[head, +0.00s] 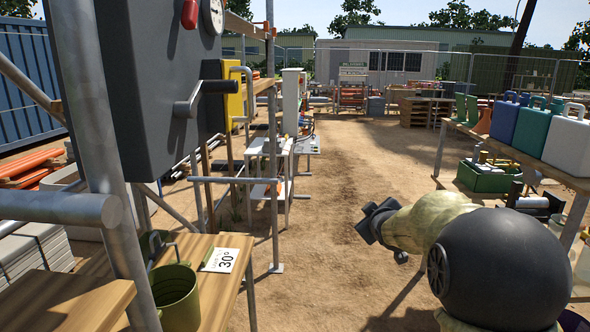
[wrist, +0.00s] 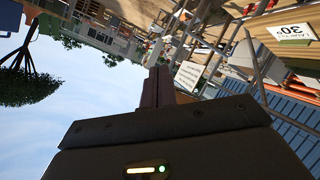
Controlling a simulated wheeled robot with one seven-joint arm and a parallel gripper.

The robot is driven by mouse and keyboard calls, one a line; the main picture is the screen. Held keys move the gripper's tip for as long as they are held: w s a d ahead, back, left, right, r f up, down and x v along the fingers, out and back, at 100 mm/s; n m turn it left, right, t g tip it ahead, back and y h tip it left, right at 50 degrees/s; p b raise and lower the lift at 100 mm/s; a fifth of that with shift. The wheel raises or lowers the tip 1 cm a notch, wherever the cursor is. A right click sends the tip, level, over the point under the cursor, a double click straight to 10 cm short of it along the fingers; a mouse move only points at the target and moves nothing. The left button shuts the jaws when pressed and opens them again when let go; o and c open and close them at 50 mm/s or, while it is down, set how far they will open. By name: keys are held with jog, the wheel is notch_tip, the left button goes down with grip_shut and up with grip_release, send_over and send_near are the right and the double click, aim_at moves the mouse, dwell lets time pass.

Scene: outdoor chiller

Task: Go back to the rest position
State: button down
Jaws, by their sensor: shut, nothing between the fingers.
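My gripper (head: 372,224) is held out over the sandy ground in the middle of the head view, at the end of my arm. It is clear of the benches on both sides. In the wrist view its fingers (wrist: 157,86) are together with nothing between them. The wrist view is tilted and shows sky on the left and the yard at the upper right.
A grey cabinet (head: 150,90) on a scaffold frame stands close at left. At right, a bench holds coloured canisters (head: 535,128). The sandy lane (head: 350,160) between is open.

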jog(key=s+a+f+m+g, duration=0.1)
jog(key=s+f+m+g, duration=0.1)
jog(key=s+f, duration=0.4)
jog(key=s+a+f+m+g, duration=0.1)
jog(key=s+f+m+g, duration=0.2)
jog(key=s, duration=1.2)
jog(key=s+a+f+m+g, duration=0.2)
jog(key=s+f+g, duration=0.4)
jog(key=s+f, duration=0.4)
jog(key=shift+s+f+m, duration=0.3)
jog(key=shift+s+m, duration=0.1)
jog(key=shift+s, duration=0.45)
jog(key=shift+a, duration=0.1)
